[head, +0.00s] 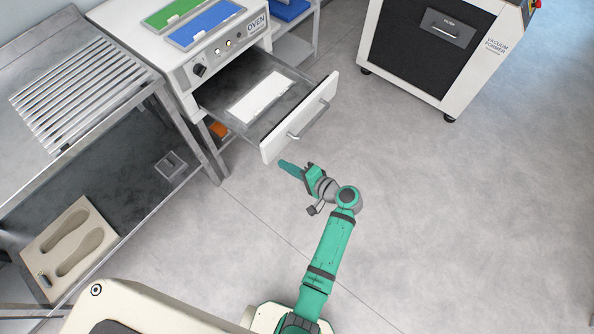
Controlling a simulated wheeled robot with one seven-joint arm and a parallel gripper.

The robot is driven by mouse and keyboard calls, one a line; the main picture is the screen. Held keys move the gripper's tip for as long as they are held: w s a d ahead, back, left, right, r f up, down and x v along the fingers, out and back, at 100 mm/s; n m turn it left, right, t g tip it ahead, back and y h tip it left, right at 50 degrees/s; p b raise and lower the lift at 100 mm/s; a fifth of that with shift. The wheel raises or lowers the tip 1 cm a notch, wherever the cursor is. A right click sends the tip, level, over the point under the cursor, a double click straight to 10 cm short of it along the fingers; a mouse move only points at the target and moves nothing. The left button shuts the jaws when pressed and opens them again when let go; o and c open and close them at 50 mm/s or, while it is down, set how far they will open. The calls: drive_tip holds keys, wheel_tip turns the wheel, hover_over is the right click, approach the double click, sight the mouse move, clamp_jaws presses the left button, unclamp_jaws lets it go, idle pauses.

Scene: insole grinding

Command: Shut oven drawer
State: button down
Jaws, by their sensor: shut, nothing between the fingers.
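The white oven (178,52) stands at the upper left, with its label and knobs on the front. Its drawer (301,118) is pulled out, with the white front panel and bar handle (307,122) facing right and down. A white flat sheet (261,96) lies inside on the dark drawer floor. My gripper (283,164) is shut and empty. In the picture it is just below the near end of the drawer front, pointing left. I cannot tell whether it touches the drawer.
A metal table with a slatted rack (74,94) is on the left, with an insole mould (70,248) on its lower shelf. Green (171,14) and blue (207,24) plates lie on the oven. A vacuum former (433,50) stands at upper right. The floor (450,210) to the right is clear.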

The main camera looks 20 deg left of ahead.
sight(269, 155)
drive_tip(key=shift+w+a, duration=0.25)
drive_tip(key=shift+a, duration=0.45)
drive_tip(key=shift+w+a, duration=0.25)
drive_tip(key=shift+a, duration=0.45)
drive_tip(key=shift+w+a, duration=0.25)
drive_tip(key=shift+a, duration=0.45)
